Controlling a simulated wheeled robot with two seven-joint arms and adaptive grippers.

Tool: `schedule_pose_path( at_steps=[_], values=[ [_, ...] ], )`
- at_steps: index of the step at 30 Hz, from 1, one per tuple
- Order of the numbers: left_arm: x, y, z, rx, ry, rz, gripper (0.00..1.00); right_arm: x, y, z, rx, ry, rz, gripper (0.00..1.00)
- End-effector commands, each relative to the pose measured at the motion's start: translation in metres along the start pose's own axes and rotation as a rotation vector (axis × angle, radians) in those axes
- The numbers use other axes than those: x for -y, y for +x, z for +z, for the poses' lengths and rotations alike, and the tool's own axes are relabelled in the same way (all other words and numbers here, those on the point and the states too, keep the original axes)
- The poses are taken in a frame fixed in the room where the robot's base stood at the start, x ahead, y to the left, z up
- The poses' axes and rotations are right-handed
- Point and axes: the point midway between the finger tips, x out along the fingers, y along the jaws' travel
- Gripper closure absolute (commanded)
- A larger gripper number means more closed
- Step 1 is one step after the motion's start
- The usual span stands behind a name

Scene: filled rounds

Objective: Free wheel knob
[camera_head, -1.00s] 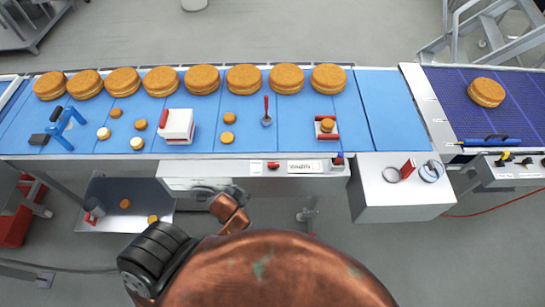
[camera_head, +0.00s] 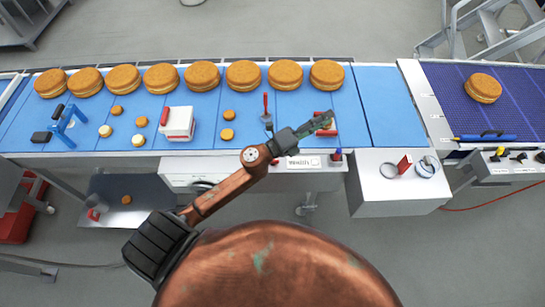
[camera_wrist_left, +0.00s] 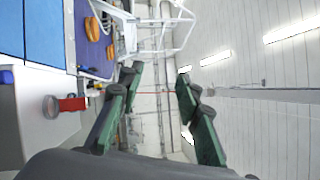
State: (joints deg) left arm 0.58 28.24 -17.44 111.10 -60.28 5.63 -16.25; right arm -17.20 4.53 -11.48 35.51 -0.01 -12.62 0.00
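No part is plainly marked as the wheel knob. A grey ring (camera_head: 389,171), a red plate (camera_head: 405,163) and a second round metal fitting (camera_head: 428,167) sit on the white box (camera_head: 390,200) right of the counter. In the left wrist view a ring (camera_wrist_left: 51,106) and a red piece (camera_wrist_left: 74,103) show at the left. My left gripper (camera_head: 325,121), with dark green fingers, reaches over a small red-ended holder (camera_head: 327,134) on the blue belt and partly hides it. In the left wrist view the fingers (camera_wrist_left: 157,78) stand apart with nothing between them. My right gripper is out of view.
Several large cakes (camera_head: 243,74) line the belt's far side. A white block (camera_head: 178,122), a red-handled tool (camera_head: 266,112), a blue stand (camera_head: 66,122) and small rounds lie nearer. A knobbed control panel (camera_head: 510,163) stands at the right. Bare belt (camera_head: 385,105) lies right of my gripper.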

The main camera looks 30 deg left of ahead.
Motion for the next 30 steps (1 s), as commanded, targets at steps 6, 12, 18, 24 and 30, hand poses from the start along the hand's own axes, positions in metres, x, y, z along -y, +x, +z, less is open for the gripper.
schedule_pose_path(
  at_steps=[6,12,18,24,30],
  values=[
    [-0.04,0.009,-0.115,-0.637,0.604,0.015,0.68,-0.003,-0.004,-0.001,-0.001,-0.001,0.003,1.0],
    [-0.149,-0.054,-0.103,-1.203,1.041,0.24,0.68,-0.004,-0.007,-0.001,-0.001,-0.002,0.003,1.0],
    [-0.206,-0.125,-0.007,-1.607,1.234,0.572,0.68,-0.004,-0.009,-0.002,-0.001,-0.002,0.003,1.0],
    [-0.212,-0.161,0.05,-1.773,1.256,0.766,0.68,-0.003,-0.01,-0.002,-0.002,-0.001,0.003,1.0],
    [-0.23,-0.171,0.051,-1.794,1.248,0.79,0.68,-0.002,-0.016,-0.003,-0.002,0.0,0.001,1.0]
  ],
)
